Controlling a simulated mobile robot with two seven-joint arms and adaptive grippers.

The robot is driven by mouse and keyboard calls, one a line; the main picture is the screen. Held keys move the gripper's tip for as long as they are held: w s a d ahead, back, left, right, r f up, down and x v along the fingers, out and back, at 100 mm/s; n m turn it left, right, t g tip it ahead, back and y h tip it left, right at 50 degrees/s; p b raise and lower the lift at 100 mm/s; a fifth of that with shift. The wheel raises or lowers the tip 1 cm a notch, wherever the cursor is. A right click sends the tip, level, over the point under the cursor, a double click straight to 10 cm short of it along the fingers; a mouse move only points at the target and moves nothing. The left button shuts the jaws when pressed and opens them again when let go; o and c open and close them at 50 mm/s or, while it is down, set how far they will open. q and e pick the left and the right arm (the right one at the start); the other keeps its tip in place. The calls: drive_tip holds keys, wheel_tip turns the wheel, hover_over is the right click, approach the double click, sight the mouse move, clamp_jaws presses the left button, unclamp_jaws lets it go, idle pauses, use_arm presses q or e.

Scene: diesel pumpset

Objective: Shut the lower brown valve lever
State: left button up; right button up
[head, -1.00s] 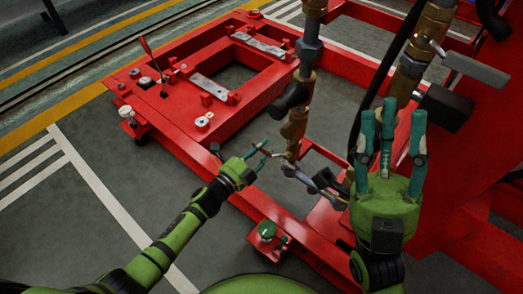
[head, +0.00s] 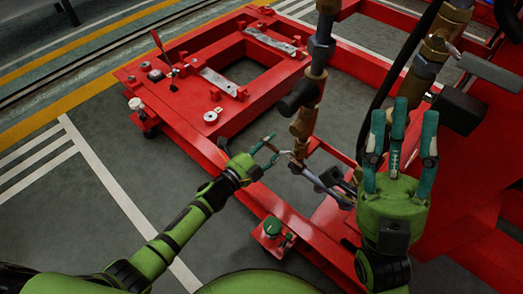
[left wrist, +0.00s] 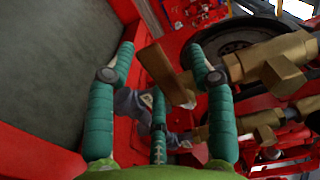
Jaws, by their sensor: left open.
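The lower brown valve lever (left wrist: 168,72) is a flat brown plate in the left wrist view. It reaches from its brass-brown valve (left wrist: 270,62) into the space between my left gripper's (left wrist: 160,62) spread fingers. In the head view that gripper (head: 273,143) is open, just left of the brown vertical pipe (head: 304,122). The lever is small there, beside the fingertips, and I cannot tell whether they touch it. My right gripper (head: 402,125) is open and empty, fingers pointing up, right of the pipe and in front of the red machine.
A red steel frame (head: 180,115) with plates and a small upright lever stands at the left and back. A second brown pipe (head: 428,62) with a dark grey handle (head: 488,70) rises above my right gripper. Grey floor (head: 80,200) is clear at the left.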

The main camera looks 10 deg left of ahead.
use_arm(q)
drive_tip(key=v, duration=1.1)
drive_tip(key=shift+s+a, duration=0.25)
